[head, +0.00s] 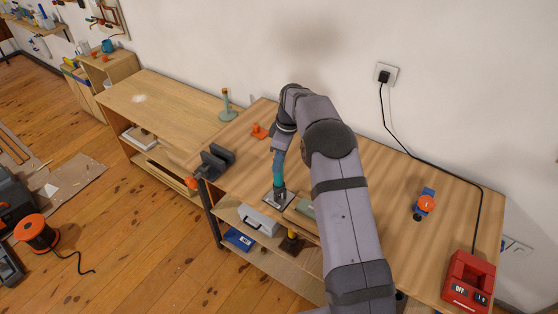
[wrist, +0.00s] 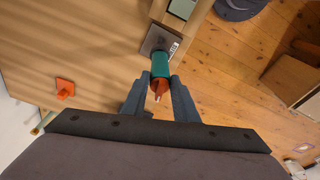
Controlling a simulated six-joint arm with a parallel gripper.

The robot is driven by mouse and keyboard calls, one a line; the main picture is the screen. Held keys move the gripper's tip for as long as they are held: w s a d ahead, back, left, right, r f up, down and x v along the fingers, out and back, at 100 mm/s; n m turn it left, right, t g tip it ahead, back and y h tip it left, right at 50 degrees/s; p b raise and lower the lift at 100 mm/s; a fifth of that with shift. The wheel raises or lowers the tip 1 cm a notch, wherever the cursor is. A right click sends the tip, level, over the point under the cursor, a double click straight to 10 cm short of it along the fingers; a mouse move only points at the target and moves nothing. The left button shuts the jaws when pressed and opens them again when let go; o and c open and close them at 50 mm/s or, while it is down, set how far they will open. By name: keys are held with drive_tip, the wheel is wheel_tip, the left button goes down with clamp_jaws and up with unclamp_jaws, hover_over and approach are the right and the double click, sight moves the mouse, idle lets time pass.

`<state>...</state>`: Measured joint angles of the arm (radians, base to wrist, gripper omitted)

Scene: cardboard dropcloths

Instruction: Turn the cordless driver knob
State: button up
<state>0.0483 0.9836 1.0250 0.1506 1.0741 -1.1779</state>
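A teal upright tool, which looks like the cordless driver (wrist: 160,63), stands by a grey metal plate (wrist: 158,42) at the workbench edge. Its teal body (head: 278,166) also shows in the head view, below the end of my arm. An orange part (wrist: 159,87), seemingly its knob, is at the near end of the teal body in the wrist view. My gripper (wrist: 161,80) has its two fingers on either side of the orange part. I cannot tell whether they press on it. The arm hides the orange part in the head view.
A dark vise (head: 213,165) and a small orange object (head: 260,131) are on the bench nearby. A blue tool with an orange disc (head: 425,203) and a red switch box (head: 468,281) are at the right. The bench between the arm and the blue tool is clear.

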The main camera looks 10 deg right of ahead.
drive_tip(key=shift+w+r+p, duration=0.15)
drive_tip(key=shift+r+p, duration=0.25)
drive_tip(key=shift+r, duration=0.25)
drive_tip(key=shift+r+p, duration=1.65)
drive_tip(key=shift+r, duration=0.75)
drive_tip(key=shift+s+r, duration=0.1)
drive_tip(key=shift+s, duration=0.25)
drive_tip(key=s+f+m+h+b, duration=0.1)
drive_tip(key=s+m+b, duration=0.3)
drive_tip(key=s+m, duration=0.8)
drive_tip(key=s, duration=2.2)
drive_tip(key=shift+s+d+f+g+b, duration=0.25)
drive_tip(key=shift+s+f+g+b, duration=0.1)
drive_tip(key=shift+s+g+b, duration=0.05)
